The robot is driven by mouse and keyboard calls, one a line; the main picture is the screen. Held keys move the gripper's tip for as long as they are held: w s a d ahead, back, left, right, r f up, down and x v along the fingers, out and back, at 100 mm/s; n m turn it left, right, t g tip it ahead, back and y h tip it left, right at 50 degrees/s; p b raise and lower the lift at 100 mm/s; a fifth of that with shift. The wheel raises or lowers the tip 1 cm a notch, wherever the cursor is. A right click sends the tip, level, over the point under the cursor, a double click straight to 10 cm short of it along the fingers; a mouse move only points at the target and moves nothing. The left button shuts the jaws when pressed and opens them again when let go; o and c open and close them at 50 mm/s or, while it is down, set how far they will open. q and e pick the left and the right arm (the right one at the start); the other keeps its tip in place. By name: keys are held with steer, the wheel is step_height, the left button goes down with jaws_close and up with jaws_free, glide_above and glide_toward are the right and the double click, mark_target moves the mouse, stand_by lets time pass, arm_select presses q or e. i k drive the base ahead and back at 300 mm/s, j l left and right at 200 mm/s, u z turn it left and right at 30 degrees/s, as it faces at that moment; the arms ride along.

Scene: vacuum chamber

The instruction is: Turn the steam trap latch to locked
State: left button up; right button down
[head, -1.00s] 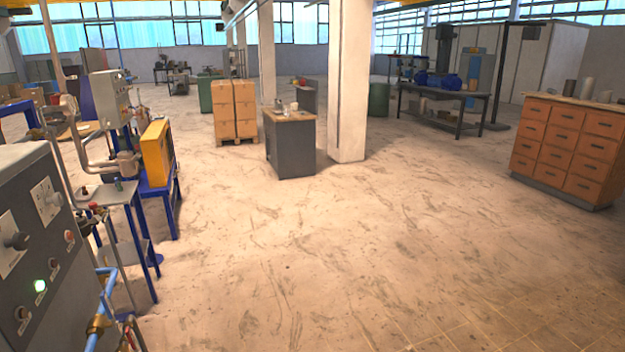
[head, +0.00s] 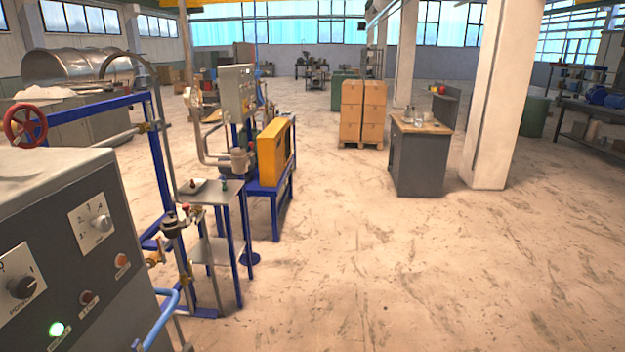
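I cannot make out a steam trap latch for certain. A small dark valve assembly (head: 182,220) with a red part and brass fittings sits on upright pipework, just right of the grey control cabinet in the head view. It is too small to tell whether any latch there is locked. A red handwheel (head: 25,125) stands on piping behind the cabinet at the left. Neither of my grippers is in view.
The grey control cabinet (head: 62,250) with knobs and a lit green lamp fills the near left. A blue-framed stand (head: 228,225) and yellow panel (head: 273,152) stand beyond. A grey bench (head: 420,160), stacked boxes (head: 362,112) and pillar (head: 497,100) stand farther off. Open floor (head: 400,270) lies right.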

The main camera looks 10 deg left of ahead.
mark_target(186, 207)
steer(key=i+u, duration=0.15)
steer(key=i, duration=0.65)
steer(key=i+l+u, duration=0.15)
steer(key=i, duration=0.65)
steer(key=i+j+u, duration=0.3)
steer(key=i, duration=0.35)
steer(key=i+j+u, duration=0.1)
steer(key=i+u, duration=0.15)
steer(key=i, duration=0.4)
